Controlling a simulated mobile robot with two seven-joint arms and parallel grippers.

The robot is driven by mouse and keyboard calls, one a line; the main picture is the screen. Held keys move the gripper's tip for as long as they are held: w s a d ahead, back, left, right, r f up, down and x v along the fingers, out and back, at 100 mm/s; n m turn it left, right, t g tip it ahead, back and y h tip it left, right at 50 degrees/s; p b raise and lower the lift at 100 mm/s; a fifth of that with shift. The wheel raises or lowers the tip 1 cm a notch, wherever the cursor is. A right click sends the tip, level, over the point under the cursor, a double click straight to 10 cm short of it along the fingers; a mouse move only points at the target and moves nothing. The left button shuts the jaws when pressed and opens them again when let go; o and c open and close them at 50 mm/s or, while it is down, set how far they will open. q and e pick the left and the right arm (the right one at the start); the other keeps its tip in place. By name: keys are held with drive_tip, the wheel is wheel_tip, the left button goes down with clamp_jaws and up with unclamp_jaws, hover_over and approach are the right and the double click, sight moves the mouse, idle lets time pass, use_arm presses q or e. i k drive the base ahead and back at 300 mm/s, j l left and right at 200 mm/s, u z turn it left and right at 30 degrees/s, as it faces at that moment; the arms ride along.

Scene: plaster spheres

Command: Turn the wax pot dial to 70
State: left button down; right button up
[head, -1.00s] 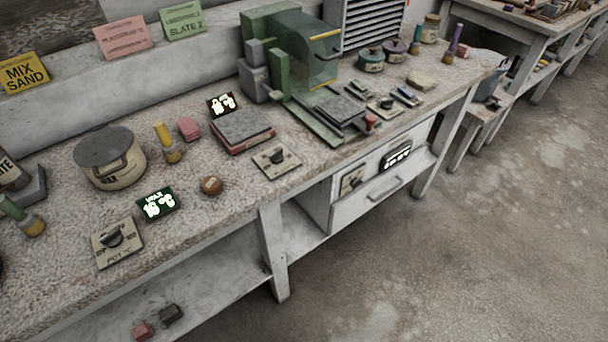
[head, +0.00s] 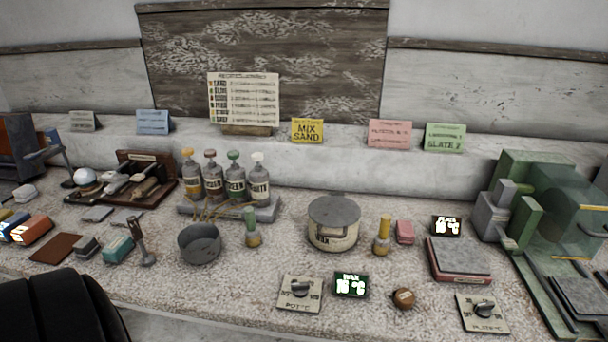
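The wax pot (head: 334,236) is a cream pot with a grey lid and a dark label, standing in the middle of the bench. In front of it lies the pot dial plate (head: 300,306), marked POT °C, with a dark knob (head: 300,288) at its centre. The knob's exact setting is too small to read. Right of the plate a small wax display (head: 351,284) shows green-lit digits that look like 16 °C. Neither of my grippers shows in the head view.
A similar plate dial (head: 484,312) lies to the right, near a slab on a red base (head: 458,262). A brown ball (head: 404,298) sits between the dials. A grey bowl (head: 199,245), bottles (head: 225,182) and a green machine (head: 550,220) stand around. A black rounded shape fills the lower left.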

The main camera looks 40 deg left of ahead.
sight(300, 290)
drive_tip(key=j+u, duration=0.1)
drive_tip(key=u, duration=0.25)
drive_tip(key=k+j+u, duration=0.1)
drive_tip(key=u, duration=0.3)
drive_tip(key=j+u, duration=0.2)
drive_tip(key=u, duration=0.15)
